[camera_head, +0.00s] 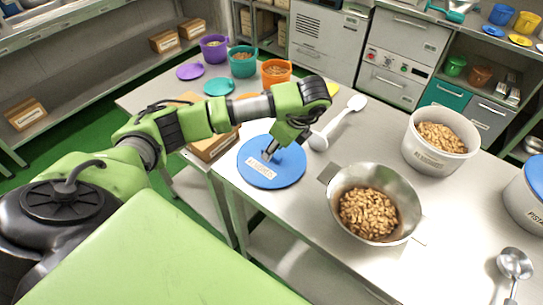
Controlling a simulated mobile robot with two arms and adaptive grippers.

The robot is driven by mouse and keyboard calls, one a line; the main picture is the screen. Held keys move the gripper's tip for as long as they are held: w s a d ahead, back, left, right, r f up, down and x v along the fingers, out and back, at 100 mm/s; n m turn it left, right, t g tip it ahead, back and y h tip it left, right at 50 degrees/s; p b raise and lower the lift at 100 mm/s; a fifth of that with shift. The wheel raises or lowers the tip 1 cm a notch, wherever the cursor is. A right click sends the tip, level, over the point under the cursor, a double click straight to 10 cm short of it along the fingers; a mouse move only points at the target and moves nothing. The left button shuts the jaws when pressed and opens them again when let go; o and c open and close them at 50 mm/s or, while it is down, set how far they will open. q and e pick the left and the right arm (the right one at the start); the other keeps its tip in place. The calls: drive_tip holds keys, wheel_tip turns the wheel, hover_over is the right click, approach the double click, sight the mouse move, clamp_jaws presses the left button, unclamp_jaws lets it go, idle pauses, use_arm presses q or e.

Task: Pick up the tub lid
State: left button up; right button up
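A round blue tub lid (285,177) with a pale label lies flat on the steel table, left of the metal bowl. My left gripper (268,156) comes down from above onto the lid's middle, its fingertips at or just above the small grey handle there. The fingers hide part of the handle, so I cannot tell whether they grip it. An open white tub (433,158) full of nuts stands at the right on the same table. My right gripper is not in view.
A metal bowl of nuts (375,214) stands right of the lid. A white scoop (338,124) lies behind it. Small purple (214,48), teal (243,62) and orange (276,72) tubs stand at the back left. A blue-lidded tub (525,200) and metal ladle (514,264) are at the right.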

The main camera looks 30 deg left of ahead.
use_arm(q)
drive_tip(key=shift+x, duration=0.85)
clamp_jaws()
drive_tip(key=shift+r, duration=0.1)
